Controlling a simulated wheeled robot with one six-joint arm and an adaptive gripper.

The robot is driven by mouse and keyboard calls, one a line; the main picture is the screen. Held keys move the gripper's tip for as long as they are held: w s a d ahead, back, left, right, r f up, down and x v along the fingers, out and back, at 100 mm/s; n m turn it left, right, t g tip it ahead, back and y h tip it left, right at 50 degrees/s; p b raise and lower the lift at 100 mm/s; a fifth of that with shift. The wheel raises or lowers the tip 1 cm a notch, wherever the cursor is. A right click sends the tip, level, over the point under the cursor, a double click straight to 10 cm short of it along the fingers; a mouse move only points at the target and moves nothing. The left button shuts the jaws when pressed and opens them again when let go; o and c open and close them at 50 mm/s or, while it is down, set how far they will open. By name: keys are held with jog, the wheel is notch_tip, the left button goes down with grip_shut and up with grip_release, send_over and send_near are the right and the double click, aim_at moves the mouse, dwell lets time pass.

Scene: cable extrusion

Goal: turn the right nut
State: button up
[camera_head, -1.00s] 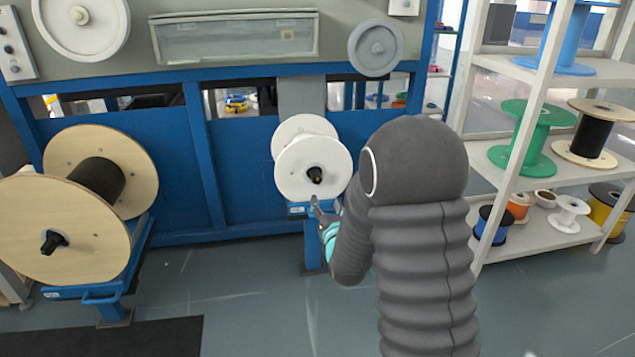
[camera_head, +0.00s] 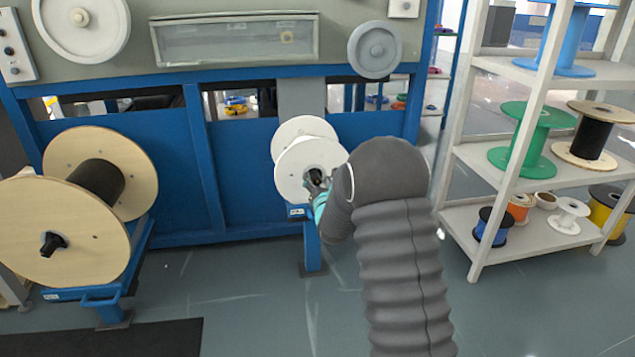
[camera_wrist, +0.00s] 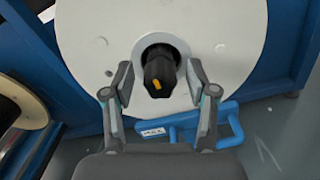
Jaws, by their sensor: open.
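The right nut (camera_wrist: 158,72) is a black knob with an orange mark, at the centre of the white spool (camera_wrist: 90,50) in the wrist view. In the head view the white spool (camera_head: 293,165) stands on a blue stand, and the nut (camera_head: 316,176) shows partly beside my gripper (camera_head: 322,188). In the wrist view my gripper (camera_wrist: 160,90) is open, with one finger on each side of the nut. Gaps show between the fingers and the nut, and nothing is held. My arm hides part of the spool's right side in the head view.
A large wooden spool (camera_head: 60,232) with its own black nut (camera_head: 52,244) stands at the left. A white shelf (camera_head: 480,185) with several spools stands at the right. A blue handle (camera_wrist: 205,127) juts out below the white spool. Floor in front is clear.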

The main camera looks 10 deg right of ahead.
grip_shut()
jog(key=shift+m, duration=0.3)
